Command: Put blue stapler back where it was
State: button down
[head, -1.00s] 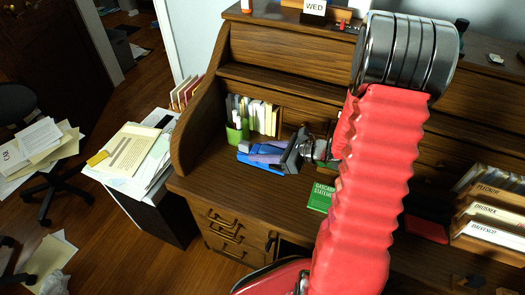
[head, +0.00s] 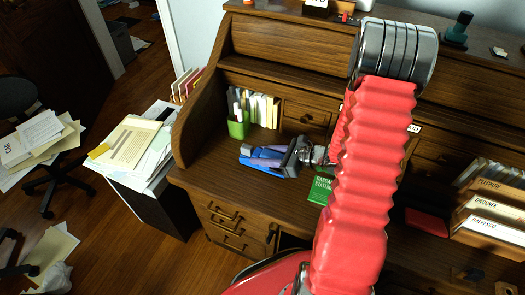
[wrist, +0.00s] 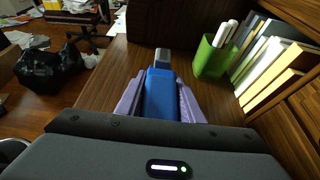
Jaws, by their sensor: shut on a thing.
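The blue stapler (wrist: 160,95) lies between the two purple fingers of my gripper (wrist: 158,100) in the wrist view, its grey end pointing away from me. My gripper is shut on it. In the head view the blue stapler (head: 262,152) and my gripper (head: 268,160) are over the left part of the wooden desk's work surface (head: 215,178), in front of the green pen cup. I cannot tell whether the stapler touches the desk. My red arm hides the middle of the desk.
The green pen cup (head: 237,129) and a row of upright books (head: 263,110) stand at the back left. A green book (head: 322,190) lies right of my gripper. Labelled file trays (head: 490,210) stand at the right. A side table with papers (head: 133,150) is left of the desk.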

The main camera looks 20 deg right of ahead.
jog(key=shift+f, duration=0.55)
jog(key=shift+f, duration=0.5)
dwell(0.4)
jog(key=c, duration=1.1)
grip_release()
jog(key=shift+f, duration=0.1)
jog(key=shift+s+d, duration=0.1)
jog(key=v, duration=1.3)
jog(key=shift+s+d, duration=0.15)
jog(key=shift+s, duration=0.05)
jog(key=shift+r, duration=0.25)
